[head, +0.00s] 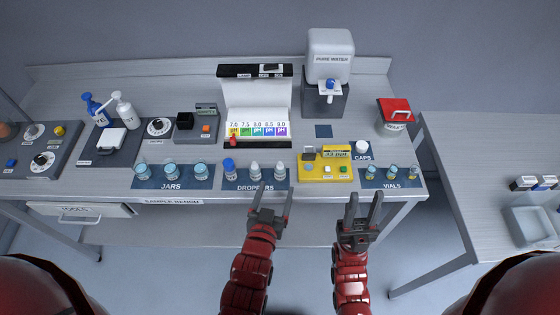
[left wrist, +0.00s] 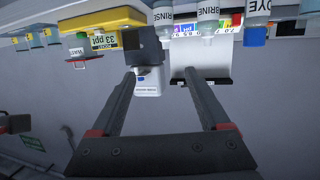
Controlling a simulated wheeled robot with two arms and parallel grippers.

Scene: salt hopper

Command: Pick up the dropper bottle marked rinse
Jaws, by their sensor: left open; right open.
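The rinse dropper bottle (head: 280,171) is small and white, standing rightmost of three bottles on the blue DROPPERS mat (head: 238,185) at the bench's front edge. In the left wrist view, which is upside down, its label reads RINSE (left wrist: 163,18). The brine bottle (head: 255,172) stands beside it, and the blue-capped dye bottle (head: 229,169) is further left. My left gripper (head: 272,200) is open and empty, in front of the bench edge just below the brine and rinse bottles, touching neither. My right gripper (head: 365,202) is open and empty in front of the yellow meter and vials.
A yellow meter (head: 325,170) stands right of the droppers. Jars (head: 170,171) are at left and vials (head: 393,172) at right. Behind are a pH colour stand (head: 257,98) and a pure water dispenser (head: 329,70). A side table (head: 470,180) stands at right.

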